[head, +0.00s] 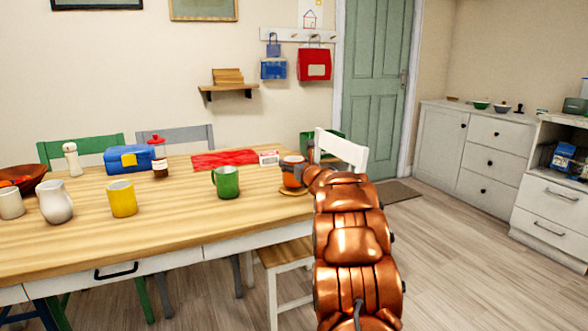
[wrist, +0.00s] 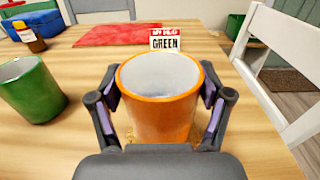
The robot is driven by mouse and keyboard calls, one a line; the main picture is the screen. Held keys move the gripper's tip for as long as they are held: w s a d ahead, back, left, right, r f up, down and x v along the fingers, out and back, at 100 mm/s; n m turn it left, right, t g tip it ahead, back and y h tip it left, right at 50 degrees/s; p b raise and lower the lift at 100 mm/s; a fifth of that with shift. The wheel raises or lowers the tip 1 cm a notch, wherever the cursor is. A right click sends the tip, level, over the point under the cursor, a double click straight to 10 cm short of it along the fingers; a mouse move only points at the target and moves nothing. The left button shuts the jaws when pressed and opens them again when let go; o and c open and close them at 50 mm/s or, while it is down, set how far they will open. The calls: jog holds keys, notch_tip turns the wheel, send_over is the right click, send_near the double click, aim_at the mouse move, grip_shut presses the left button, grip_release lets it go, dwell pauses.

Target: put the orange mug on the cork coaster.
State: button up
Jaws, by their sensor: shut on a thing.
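The orange mug (wrist: 160,105) stands upright between the fingers of my gripper (wrist: 162,105) in the wrist view. The fingers press on its two sides. In the head view the mug (head: 292,172) is at the table's right end, partly hidden by my arm. The cork coaster (head: 290,192) shows as a thin brown edge directly under the mug. In the wrist view the coaster is almost wholly hidden by the mug and gripper. I cannot tell whether the mug's base touches it.
A green mug (head: 226,182) stands left of the orange mug, and a yellow mug (head: 122,198) further left. A small printed box (wrist: 166,40) and a red cloth (head: 232,159) lie behind. A white chair (head: 342,150) stands at the table's right end.

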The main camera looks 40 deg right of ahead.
jog(key=shift+f, duration=0.6)
jog(key=shift+f+b, duration=0.15)
jog(key=shift+b, duration=0.15)
jog(key=o, duration=1.4)
jog(key=shift+r+p, duration=0.2)
jog(key=shift+p, duration=0.15)
jog(key=v, duration=1.2)
jog(key=shift+f, duration=0.1)
